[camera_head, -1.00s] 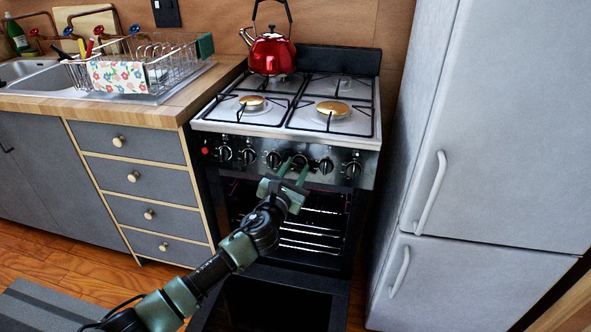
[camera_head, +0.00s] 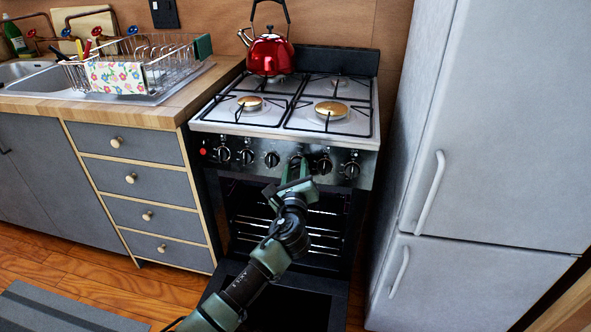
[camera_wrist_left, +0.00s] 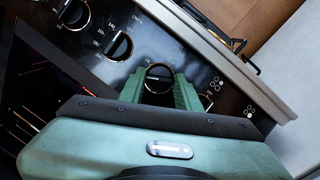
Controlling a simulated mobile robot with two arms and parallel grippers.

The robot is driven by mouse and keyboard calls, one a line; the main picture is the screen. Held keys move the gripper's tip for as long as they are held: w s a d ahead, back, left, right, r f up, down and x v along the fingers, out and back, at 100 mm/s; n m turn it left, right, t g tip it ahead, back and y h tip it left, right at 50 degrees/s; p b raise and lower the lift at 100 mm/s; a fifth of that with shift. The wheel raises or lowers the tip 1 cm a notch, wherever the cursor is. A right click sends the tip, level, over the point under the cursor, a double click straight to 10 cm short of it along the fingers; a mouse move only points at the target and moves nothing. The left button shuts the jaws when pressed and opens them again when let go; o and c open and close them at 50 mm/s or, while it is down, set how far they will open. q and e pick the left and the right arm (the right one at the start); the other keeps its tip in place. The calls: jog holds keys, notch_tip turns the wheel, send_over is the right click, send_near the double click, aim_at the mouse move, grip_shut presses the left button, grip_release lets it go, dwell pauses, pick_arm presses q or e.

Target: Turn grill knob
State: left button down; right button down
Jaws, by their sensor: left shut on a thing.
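The stove's front panel (camera_head: 229,143) carries a row of black knobs with silver rings. My left gripper (camera_head: 295,168) is at the panel, with its green fingers shut on one knob right of the middle. In the left wrist view this knob (camera_wrist_left: 159,75) sits between the fingertips of the left gripper (camera_wrist_left: 159,88). Two other knobs show to its upper left in that view, and one is partly hidden by the right finger. The oven door (camera_head: 277,306) is folded down open below, and racks show inside the oven. My right gripper is not in view.
A red kettle (camera_head: 270,54) stands on the back left burner. The grey fridge (camera_head: 492,125) stands close on the right. Drawers (camera_head: 131,172) and a counter with a dish rack (camera_head: 150,68) are on the left. The open oven door juts out under my arm.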

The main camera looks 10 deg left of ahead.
pick_arm(q)
jog(key=shift+d+n+g+y, duration=0.1)
jog(key=shift+n+g+y, duration=0.25)
jog(key=shift+n, duration=0.75)
jog(key=shift+n+p, duration=0.3)
jog(key=shift+n, duration=0.4)
jog(key=shift+n+g+y, duration=0.35)
jog(key=shift+n+y, duration=0.1)
jog(key=shift+n, duration=0.45)
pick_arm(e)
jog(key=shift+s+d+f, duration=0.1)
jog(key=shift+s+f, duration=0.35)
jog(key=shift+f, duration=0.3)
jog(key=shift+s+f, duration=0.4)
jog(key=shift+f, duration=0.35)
pick_arm(q)
jog(key=c, duration=1.1)
grip_release()
jog(key=shift+o, duration=0.5)
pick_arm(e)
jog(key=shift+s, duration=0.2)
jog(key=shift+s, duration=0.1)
